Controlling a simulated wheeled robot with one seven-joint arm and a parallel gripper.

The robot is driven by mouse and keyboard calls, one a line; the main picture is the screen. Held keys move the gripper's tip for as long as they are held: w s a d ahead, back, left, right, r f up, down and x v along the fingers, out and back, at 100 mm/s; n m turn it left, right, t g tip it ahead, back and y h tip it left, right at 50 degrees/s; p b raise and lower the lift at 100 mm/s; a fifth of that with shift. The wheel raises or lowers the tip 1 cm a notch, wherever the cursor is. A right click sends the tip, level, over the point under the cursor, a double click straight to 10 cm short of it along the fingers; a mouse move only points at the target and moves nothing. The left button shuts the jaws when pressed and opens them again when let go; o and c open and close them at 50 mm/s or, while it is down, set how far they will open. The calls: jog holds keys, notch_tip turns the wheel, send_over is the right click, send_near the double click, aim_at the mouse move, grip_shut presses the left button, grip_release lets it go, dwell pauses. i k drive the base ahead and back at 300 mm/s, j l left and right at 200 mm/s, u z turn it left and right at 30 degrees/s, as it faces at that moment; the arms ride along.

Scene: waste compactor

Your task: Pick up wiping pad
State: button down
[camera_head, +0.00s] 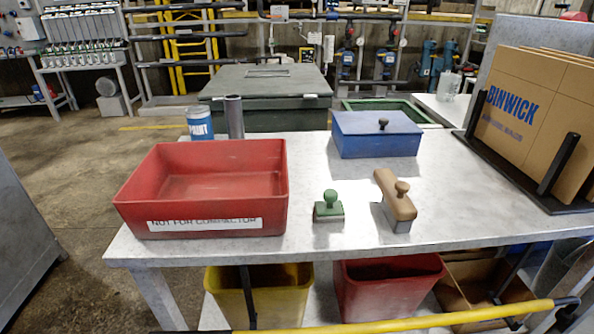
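Two small knobbed hand tools stand on the grey metal table (340,240). One is a tan block with a round knob on top and a grey underside (398,203), right of the table's middle. The other is smaller, with a green knob and a grey-green base (328,207), to its left. Neither is labelled, so I cannot tell for certain which is the wiping pad. Both rest apart from each other and from other things. My gripper is not in view.
A red tray (275,205) marked "NOT FOR COMPACTOR" is left; a blue lidded box (375,142) is behind. A paint can (200,124) and grey cylinder (234,117) stand behind the tray. Cardboard sheets (525,105) fill the right. A yellow rail (400,324) crosses the front.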

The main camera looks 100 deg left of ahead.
aim_at(332, 210)
jog(key=u, duration=2.05)
jog(key=k+l+u, duration=0.15)
jog(key=k+l, duration=0.2)
jog(key=k+l+u, duration=0.15)
jog(key=k+l, duration=0.15)
jog(key=k, duration=0.2)
